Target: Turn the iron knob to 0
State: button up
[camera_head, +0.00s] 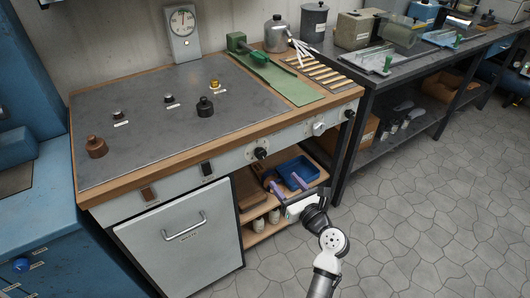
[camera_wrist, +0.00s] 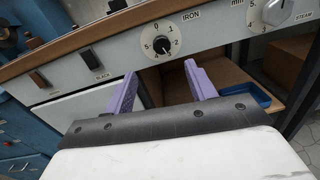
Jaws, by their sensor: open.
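The iron knob (camera_wrist: 161,45) is black, on a white numbered dial beside the label IRON on the bench's front panel. It also shows in the head view (camera_head: 261,153). The 0 is at the top of the dial; the knob's pointer is too small to read surely, but it seems turned away from 0, toward the lower part. My gripper (camera_wrist: 162,88) has two purple fingers spread wide apart with nothing between them. In the head view my gripper (camera_head: 287,184) is below and right of the knob, in front of the open shelf, apart from the knob.
The steam knob (camera_wrist: 275,11) is to the right on the same panel. A black switch (camera_head: 207,168) and a brown switch (camera_head: 148,194) are to the left. A blue tray (camera_head: 298,170) sits on the shelf behind my fingers. The floor in front is clear.

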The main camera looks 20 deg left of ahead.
aim_at(262, 156)
jog(key=shift+m, duration=0.4)
jog(key=x, duration=0.4)
jog(key=p+x, duration=0.1)
jog(key=x, duration=0.3)
jog(key=p+x, duration=0.1)
jog(key=x, duration=0.4)
jog(key=shift+f, duration=0.3)
jog(key=c, duration=1)
